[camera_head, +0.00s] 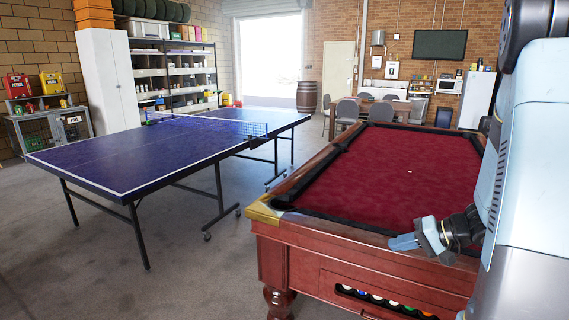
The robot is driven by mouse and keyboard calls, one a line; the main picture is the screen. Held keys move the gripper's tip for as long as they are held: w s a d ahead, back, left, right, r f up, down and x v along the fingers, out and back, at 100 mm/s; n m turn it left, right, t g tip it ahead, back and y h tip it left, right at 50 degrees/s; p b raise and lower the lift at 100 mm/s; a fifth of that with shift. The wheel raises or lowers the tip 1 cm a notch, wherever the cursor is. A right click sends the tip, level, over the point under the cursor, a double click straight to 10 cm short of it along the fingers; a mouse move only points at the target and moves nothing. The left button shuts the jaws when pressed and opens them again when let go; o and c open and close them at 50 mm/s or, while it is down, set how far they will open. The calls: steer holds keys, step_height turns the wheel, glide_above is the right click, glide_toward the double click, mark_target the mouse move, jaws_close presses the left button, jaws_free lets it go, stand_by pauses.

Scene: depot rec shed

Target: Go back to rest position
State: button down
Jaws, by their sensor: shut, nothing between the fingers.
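My gripper (405,242) shows at the right, over the near rail of the pool table (420,175). Its light blue fingers point left and are shut, with nothing between them. Part of my arm fills the right edge of the view and hides the right side of the pool table. The table has red cloth, and one small white ball (409,172) lies on it. I cannot tell how far the gripper is above the rail.
A blue ping-pong table (120,160) with a net stands at the left. Bare concrete floor (190,270) lies between the two tables. Chairs and a dining table (400,104) stand behind the pool table. A white cabinet (108,80) and shelves stand at the back left, near an open doorway.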

steer(key=s+a+r+n+g+h, duration=0.3)
steer(key=s+a+r+g+h, duration=0.1)
steer(key=s+a+r, duration=0.5)
steer(key=s+d+r+t+h, duration=0.2)
steer(key=s+r+t+h, duration=0.2)
steer(key=s+r, duration=0.5)
steer(key=shift+s+d+r+h, duration=0.15)
steer(key=shift+s+r+h, duration=0.15)
steer(key=shift+r+h, duration=0.6)
steer(key=shift+f, duration=0.2)
